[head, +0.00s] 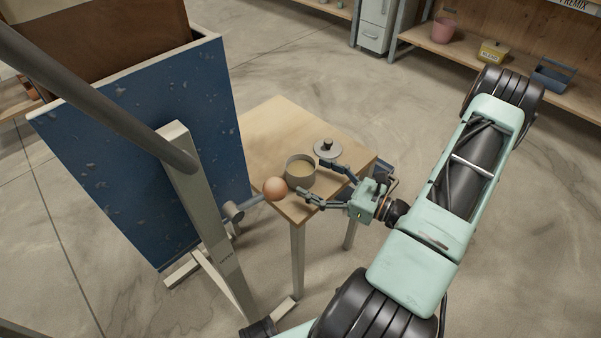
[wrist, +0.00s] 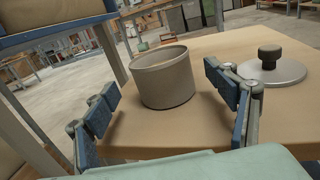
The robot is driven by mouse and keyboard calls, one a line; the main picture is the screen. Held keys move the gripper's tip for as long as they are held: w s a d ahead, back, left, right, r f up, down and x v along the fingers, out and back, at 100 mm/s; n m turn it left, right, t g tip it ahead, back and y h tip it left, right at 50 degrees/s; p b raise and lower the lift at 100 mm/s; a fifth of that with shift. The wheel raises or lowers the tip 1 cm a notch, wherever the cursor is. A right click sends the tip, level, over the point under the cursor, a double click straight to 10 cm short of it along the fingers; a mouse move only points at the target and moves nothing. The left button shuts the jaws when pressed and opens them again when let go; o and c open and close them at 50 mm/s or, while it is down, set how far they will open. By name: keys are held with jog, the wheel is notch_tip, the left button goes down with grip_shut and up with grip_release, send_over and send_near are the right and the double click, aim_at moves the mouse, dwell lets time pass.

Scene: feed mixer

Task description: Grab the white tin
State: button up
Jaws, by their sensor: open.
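The tin (head: 300,172), an open round pot that looks pale grey-beige, stands upright on a small wooden table (head: 262,135). Tan contents show inside it in the head view. In the wrist view the tin (wrist: 164,80) stands ahead, between the two fingers in the picture. My gripper (head: 320,181) is open and empty, just to the right of the tin at about table-top height. Its fingers point at the tin, with gaps showing on both sides in the wrist view. I cannot tell whether the tips reach past its near wall.
A round lid with a black knob (head: 327,149) lies behind the tin, close to one finger; it also shows in the wrist view (wrist: 271,68). A reddish-brown ball on a lever (head: 275,188) is just left of the tin. A blue panel (head: 150,150) stands left of the table.

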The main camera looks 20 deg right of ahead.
aim_at(300, 168)
jog(key=x, duration=0.2)
jog(key=b+x, duration=0.1)
jog(key=x, duration=0.2)
jog(key=shift+d+r, duration=0.1)
jog(key=shift+r, duration=0.15)
jog(key=c, duration=1.4)
jog(key=shift+r, duration=0.1)
